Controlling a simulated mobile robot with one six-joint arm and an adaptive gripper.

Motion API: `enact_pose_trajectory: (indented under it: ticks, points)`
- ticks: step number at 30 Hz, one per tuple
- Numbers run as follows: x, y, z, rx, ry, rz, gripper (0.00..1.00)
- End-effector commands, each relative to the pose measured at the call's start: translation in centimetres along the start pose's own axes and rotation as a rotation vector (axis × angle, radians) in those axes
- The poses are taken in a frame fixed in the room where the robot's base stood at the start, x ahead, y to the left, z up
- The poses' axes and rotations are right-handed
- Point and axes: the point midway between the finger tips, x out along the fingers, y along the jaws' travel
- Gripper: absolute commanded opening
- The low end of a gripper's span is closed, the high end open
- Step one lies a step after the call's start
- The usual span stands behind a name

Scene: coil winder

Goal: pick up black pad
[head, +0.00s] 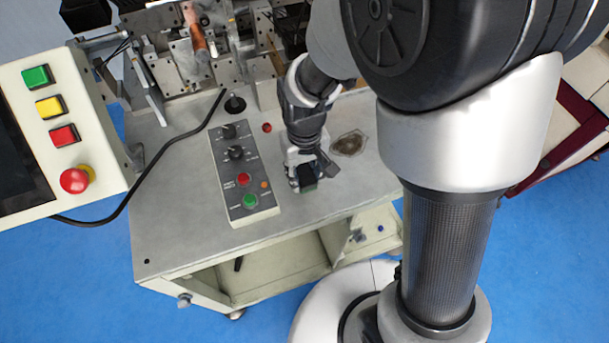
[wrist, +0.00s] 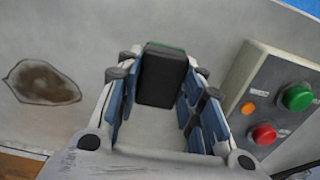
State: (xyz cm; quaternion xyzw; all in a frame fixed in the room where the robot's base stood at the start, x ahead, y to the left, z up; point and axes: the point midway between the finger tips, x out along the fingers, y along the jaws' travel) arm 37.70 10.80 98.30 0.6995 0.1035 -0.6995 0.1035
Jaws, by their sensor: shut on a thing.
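The black pad (wrist: 162,76) is a small dark block with a green edge at its far end. In the wrist view it sits between the blue-padded fingers of my gripper (wrist: 160,92), which are shut on it. In the head view my gripper (head: 306,186) points down over the grey machine table, right of the control box, with the dark pad (head: 308,178) at its fingertips. I cannot tell whether the pad touches the table top.
A grey control box (head: 240,170) with knobs and red and green buttons stands close beside the gripper; it also shows in the wrist view (wrist: 272,105). A brown stain (head: 349,143) marks the table. Winder machinery (head: 190,50) stands behind. The table's front-left area is clear.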

Motion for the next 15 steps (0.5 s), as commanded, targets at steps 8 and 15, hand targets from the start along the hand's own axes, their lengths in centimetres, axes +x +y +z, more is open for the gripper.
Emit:
enact_pose_trajectory:
  ticks: [8,15]
  points:
    - [-0.1,0.0,0.0,0.000,0.000,0.000,0.11]
    - [-2.0,0.0,-0.1,0.000,0.004,0.000,0.11]
